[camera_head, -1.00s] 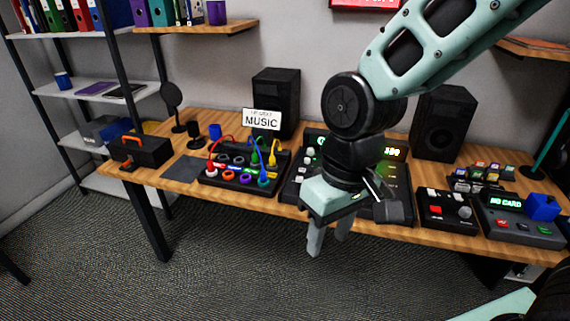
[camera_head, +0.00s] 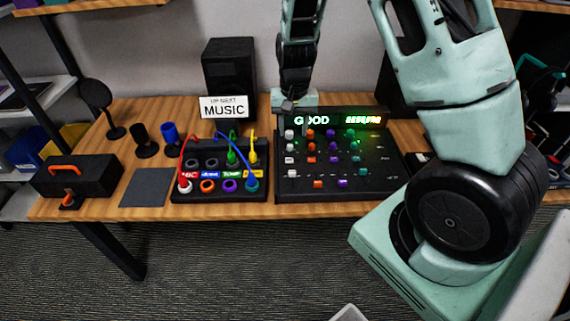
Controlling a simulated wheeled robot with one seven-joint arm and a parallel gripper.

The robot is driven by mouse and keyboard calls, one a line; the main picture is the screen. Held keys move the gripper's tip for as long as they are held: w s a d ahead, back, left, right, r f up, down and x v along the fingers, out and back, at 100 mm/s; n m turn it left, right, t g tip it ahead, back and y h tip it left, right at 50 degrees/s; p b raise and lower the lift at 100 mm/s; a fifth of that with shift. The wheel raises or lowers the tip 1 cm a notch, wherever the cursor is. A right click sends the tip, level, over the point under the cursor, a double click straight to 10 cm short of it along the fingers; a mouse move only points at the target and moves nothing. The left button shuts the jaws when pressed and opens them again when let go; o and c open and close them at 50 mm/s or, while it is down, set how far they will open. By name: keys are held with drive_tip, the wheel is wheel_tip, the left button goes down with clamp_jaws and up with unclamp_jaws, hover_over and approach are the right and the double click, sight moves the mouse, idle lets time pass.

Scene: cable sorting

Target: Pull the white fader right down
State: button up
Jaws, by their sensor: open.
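The dark mixer panel (camera_head: 382,168) stands on the table with columns of white, orange, purple and green controls. In its leftmost column, a white cap (camera_head: 289,160) sits below two white knobs.
A patch box (camera_head: 218,197) with coloured cables stands just left of the mixer. A sign reading MUSIC (camera_head: 224,107) and a speaker (camera_head: 229,78) are behind it. My arm hides the table's right side.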

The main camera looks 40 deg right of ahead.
sight(292, 172)
wheel_tip(292, 172, down, 16)
drive_tip(key=shift+s+f+p, duration=0.1)
drive_tip(key=shift+p, duration=0.75)
